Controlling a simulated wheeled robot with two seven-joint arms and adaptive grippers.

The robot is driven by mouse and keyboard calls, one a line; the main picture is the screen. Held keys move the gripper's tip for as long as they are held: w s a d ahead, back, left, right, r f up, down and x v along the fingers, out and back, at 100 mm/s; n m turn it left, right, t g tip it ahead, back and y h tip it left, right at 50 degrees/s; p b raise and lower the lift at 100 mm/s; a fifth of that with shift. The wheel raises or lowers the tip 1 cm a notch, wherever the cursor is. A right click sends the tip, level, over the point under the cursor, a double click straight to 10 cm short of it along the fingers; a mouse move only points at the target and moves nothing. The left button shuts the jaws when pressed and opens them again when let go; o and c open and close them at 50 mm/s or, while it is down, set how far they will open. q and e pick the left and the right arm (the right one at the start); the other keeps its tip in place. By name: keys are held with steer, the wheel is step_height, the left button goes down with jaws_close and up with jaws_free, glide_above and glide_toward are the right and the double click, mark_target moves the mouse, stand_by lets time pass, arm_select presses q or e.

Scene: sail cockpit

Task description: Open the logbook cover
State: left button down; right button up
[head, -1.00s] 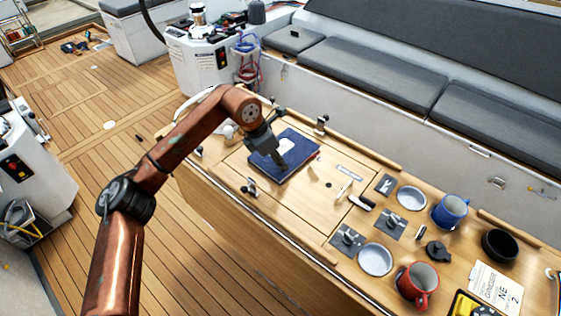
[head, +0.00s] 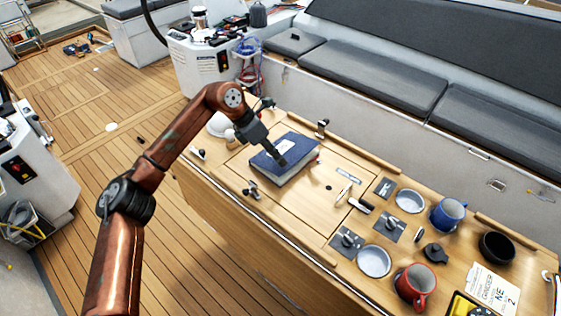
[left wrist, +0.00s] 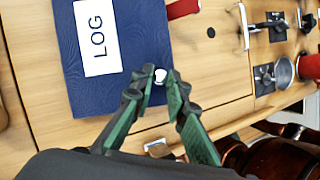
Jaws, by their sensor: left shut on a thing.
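The logbook (head: 303,146) lies on the wooden cockpit table, with a navy blue cover and a white label. In the left wrist view the navy cover (left wrist: 110,98) fills the upper left, and its label (left wrist: 97,38) reads LOG. My left gripper (head: 280,160) reaches down over the book's near side. In the left wrist view its fingertips (left wrist: 160,78) close around a small white piece at the cover's edge. A pale band shows below the cover along the near side, and the cover looks slightly raised there. My right gripper is not in view.
The table (head: 290,215) also carries a blue mug (head: 449,213), a red mug (head: 415,284), metal dishes (head: 374,260) and a black bowl (head: 498,246) at the right. Small latches and fittings stand near the book. A grey-cushioned bench (head: 380,75) runs behind the table.

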arm_select(q)
steer(key=shift+w+a+r+n+g+h, duration=0.15)
steer(key=shift+w+a+r+g+h, duration=0.2)
steer(key=shift+r+h, duration=0.15)
steer(key=shift+w+a+r+n+g+h, duration=0.15)
steer(key=shift+w+a+r+g+h, duration=0.1)
steer(key=shift+a+r+h, duration=0.15)
steer(key=shift+w+a+r+g+h+b, duration=0.4)
steer(key=shift+w+a+r+g+h, duration=0.2)
steer(key=shift+r+h, duration=0.2)
